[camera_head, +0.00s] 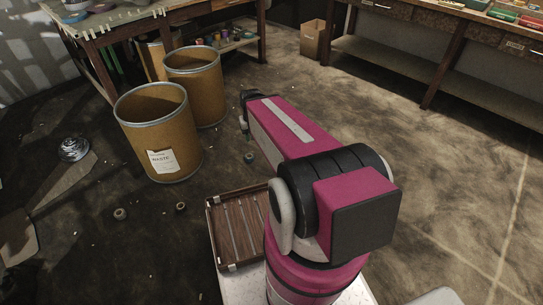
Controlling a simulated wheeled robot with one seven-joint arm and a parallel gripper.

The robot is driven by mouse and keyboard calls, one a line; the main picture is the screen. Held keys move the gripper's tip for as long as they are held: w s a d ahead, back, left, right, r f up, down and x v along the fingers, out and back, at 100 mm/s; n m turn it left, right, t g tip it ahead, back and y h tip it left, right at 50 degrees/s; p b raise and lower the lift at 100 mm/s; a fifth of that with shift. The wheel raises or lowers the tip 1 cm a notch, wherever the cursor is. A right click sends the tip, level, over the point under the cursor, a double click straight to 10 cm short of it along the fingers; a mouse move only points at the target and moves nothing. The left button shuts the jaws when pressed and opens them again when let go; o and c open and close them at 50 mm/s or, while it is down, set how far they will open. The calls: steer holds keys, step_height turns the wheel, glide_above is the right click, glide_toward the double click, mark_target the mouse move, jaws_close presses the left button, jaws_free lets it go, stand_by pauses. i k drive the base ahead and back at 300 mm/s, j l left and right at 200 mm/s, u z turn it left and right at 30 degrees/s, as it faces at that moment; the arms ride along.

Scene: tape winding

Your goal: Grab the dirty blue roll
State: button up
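A small grey-blue roll (249,157) lies on the dirty floor, right of the front barrel; it may be the dirty blue roll, but its colour is dull and hard to tell. My gripper (244,128) is at the far end of my magenta arm, above this roll in the picture and apart from it. The fingers are small, dark and seen from behind, so their opening does not show. Two more small greyish rolls lie on the floor to the left, one farther left (120,214) and one nearer the barrel (181,206).
A brown waste barrel (160,135) stands left of my gripper, with another barrel (197,85) behind it. A slatted wooden tray (209,235) sits beside my arm's base. Workbenches stand at the back left and right. A cardboard box (313,40) is far back. Floor on the right is clear.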

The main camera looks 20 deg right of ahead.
mark_target(249, 161)
steer(key=i+j+z, duration=0.1)
steer(key=j+z, duration=0.35)
steer(key=j, duration=0.4)
steer(key=k+j+z, duration=0.1)
steer(key=j+z, duration=0.35)
steer(key=j, duration=0.4)
